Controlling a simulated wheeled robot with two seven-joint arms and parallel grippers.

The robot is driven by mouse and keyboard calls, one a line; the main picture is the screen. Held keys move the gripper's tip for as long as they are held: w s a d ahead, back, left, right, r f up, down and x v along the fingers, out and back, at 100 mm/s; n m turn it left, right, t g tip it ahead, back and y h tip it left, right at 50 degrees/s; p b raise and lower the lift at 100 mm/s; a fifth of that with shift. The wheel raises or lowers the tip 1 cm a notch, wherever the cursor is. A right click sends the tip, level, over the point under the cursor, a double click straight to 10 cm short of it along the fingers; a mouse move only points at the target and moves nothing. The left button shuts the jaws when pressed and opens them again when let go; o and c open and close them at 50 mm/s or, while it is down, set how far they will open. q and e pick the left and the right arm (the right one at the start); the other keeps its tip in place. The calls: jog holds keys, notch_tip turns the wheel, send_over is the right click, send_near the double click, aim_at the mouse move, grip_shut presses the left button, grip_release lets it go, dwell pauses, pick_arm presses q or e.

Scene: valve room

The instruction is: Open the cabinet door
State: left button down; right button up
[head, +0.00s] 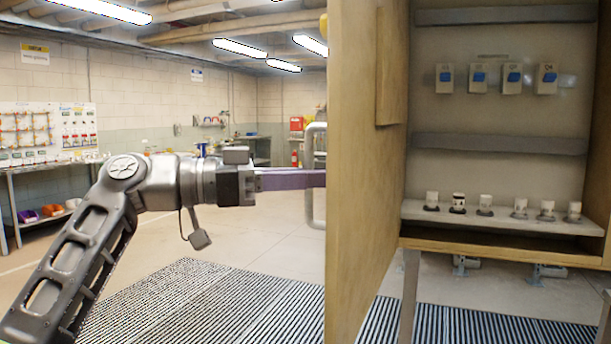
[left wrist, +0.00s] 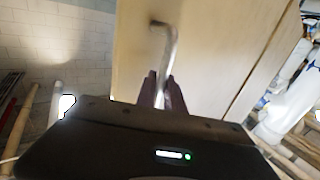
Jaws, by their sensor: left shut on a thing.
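The wooden cabinet door (head: 368,200) stands swung open towards me, seen at a steep angle in the head view. The cabinet interior (head: 500,115) shows to its right. The metal bar handle (head: 312,140) is on the door's left face; its upper part also shows in the left wrist view (left wrist: 165,38). My left gripper (head: 318,179) reaches in from the left and is shut on the handle. In the left wrist view its dark fingers (left wrist: 156,92) are on either side of the bar. My right gripper is not in view.
Inside the cabinet are several blue-switched units (head: 478,77) and a shelf (head: 415,212) with several small white cylinders. A striped mat (head: 190,300) lies on the floor. A workbench with a board (head: 45,130) stands at the far left. The floor left of the door is clear.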

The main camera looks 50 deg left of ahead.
pick_arm(q)
jog(key=shift+s+a, duration=0.1)
jog(key=shift+a, duration=0.1)
jog(key=shift+r, duration=0.1)
jog(key=c, duration=1.5)
grip_release()
jog(key=shift+o, duration=0.2)
jog(key=v, duration=0.7)
jog(key=shift+s+a+p, duration=0.25)
jog(key=shift+p, duration=0.1)
